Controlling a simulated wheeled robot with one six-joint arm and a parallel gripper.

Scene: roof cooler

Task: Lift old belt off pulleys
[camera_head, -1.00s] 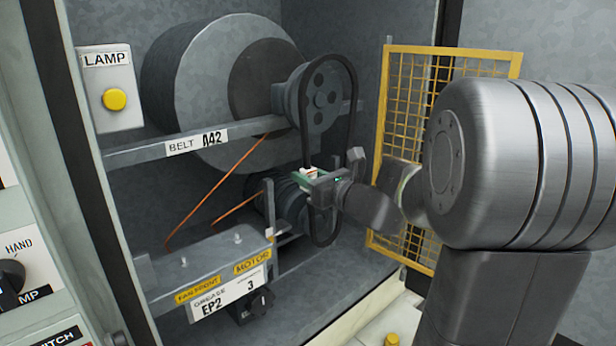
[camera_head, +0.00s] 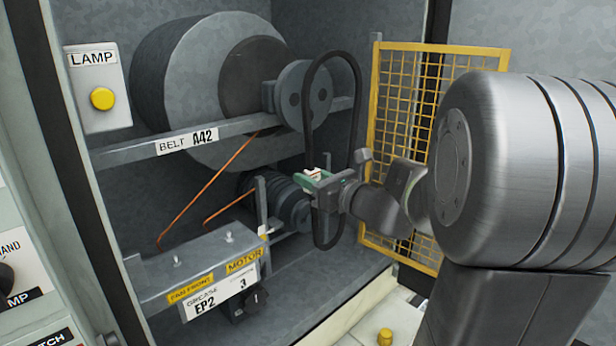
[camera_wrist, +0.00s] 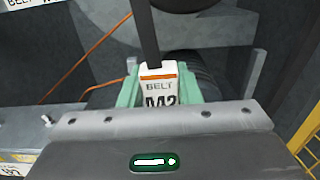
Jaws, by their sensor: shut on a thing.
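The old belt (camera_head: 357,95) is a black loop hanging upright in my gripper, in front of the pulleys and apart from them in the head view. My gripper (camera_head: 318,180) is shut on the belt's left run. In the wrist view, my gripper's green fingers (camera_wrist: 130,92) close around a white tag (camera_wrist: 160,92) reading "BELT M2", with the black belt rising behind it. The upper pulley (camera_head: 304,95) is bare at the fan drum. The lower pulley (camera_head: 290,207) sits at the motor, partly behind the belt and gripper.
A yellow mesh guard (camera_head: 410,85) stands open to the right of the belt. A grey rail (camera_head: 240,135) labelled "BELT A42" crosses the cabinet. The motor bracket (camera_head: 190,265) is low in front, and a lamp box (camera_head: 98,90) is at left.

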